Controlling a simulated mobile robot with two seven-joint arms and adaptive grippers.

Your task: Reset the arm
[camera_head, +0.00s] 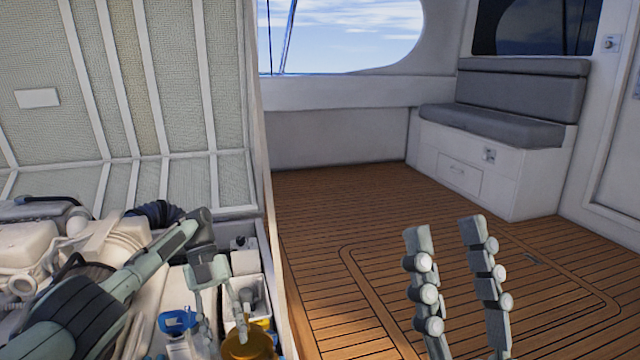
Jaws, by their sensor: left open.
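My left arm (130,270) comes in from the lower left over the engine bay, and its gripper (222,312) points down there. Its fingers are apart and I see nothing held between them. An orange-yellow round part (249,346) lies just below and right of these fingers; I cannot tell whether they touch it. A blue part (178,321) is to their left. My right gripper (445,232) stands at the lower right with two knobbed fingers pointing up, apart and empty, in front of the wooden deck. The rest of it is below the picture.
The raised hatch lid (110,90) stands behind the engine bay. White tanks and hoses (30,250) crowd the left. The bay's white edge (275,270) separates it from the open deck (330,215). A grey cushioned bench (490,125) is at the back right.

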